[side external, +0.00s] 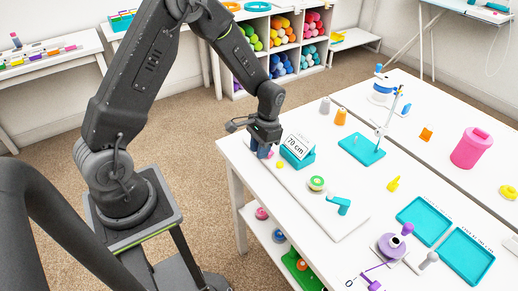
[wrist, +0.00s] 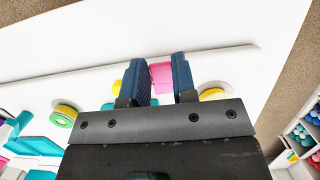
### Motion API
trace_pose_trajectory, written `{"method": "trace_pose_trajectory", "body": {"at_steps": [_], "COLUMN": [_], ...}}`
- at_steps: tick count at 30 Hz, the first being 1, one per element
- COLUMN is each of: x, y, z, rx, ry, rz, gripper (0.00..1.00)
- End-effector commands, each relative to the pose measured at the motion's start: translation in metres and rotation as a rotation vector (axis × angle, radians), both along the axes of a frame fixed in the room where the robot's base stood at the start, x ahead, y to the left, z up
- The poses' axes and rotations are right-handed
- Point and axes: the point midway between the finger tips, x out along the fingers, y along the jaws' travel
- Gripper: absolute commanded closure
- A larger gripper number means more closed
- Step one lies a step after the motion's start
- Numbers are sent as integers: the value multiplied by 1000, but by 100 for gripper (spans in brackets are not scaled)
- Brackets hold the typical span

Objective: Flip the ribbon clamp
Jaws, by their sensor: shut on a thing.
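My gripper (side external: 263,152) is low at the far left end of a white board (side external: 318,212) on the table. In the wrist view its two blue fingers (wrist: 160,84) stand on either side of a pink piece (wrist: 161,76) and are shut on it. The pink piece seems to be at the board; its lower part is hidden. I cannot tell for sure that it is the ribbon clamp. A teal angled piece (side external: 340,205) stands at the board's near end. A yellow-green ribbon roll (side external: 317,184) and a small yellow piece (side external: 280,192) lie along the board.
A teal block with a "70 cm" card (side external: 298,149) stands close to the right of my gripper. A teal stand with an upright rod (side external: 362,150) is farther right. Teal trays (side external: 467,256) and a purple tape holder (side external: 390,246) are at the right. The table's left edge is close.

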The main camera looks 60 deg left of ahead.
Motion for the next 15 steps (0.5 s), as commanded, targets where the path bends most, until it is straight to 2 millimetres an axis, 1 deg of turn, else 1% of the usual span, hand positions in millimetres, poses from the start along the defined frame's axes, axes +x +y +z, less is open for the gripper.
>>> {"method": "trace_pose_trajectory", "body": {"at_steps": [7, 8, 15], "x": [-1, -1, -1], "y": [0, 0, 0], "z": [-1, -1, -1], "rx": [0, 0, 0], "ry": [2, 2, 1], "rz": [0, 0, 0], "gripper": [98, 72, 49]}}
